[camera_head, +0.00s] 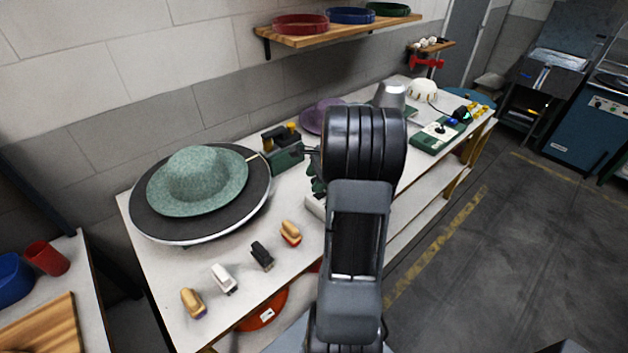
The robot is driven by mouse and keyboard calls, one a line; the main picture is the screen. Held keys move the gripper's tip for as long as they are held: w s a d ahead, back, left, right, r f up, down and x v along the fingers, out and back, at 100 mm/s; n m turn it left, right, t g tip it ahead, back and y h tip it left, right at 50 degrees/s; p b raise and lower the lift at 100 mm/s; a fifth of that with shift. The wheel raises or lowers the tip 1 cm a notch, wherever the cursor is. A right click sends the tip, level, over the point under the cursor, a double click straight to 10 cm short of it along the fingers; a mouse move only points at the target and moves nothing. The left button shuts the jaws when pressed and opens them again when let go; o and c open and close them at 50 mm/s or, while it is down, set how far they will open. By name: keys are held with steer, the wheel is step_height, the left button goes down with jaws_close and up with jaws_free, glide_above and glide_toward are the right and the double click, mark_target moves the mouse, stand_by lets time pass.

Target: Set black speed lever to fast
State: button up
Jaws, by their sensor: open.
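A green control box (285,157) with dark and yellow parts on top stands at the right edge of the round turntable (153,222). I cannot make out a black speed lever or its setting on it. A green hat (198,180) with a wide brim lies on the turntable. My arm rises through the middle of the view. The dark end of my gripper (309,151) shows at the arm's left side, close to the box's right side. It is open and I see nothing in it. Most of it is hidden behind my arm, and I cannot tell whether it touches the box.
Several small brushes or blocks, one being black (262,255), lie along the table's front. A green and white panel (437,133) with a dark knob stands farther right. A shelf (340,33) with coloured rings hangs above. The floor at right is clear.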

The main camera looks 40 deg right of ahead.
steer(key=shift+w+a+f, duration=0.1)
steer(key=shift+a+f, duration=0.05)
steer(key=shift+f, duration=0.25)
steer(key=shift+c, duration=0.3)
jaws_close()
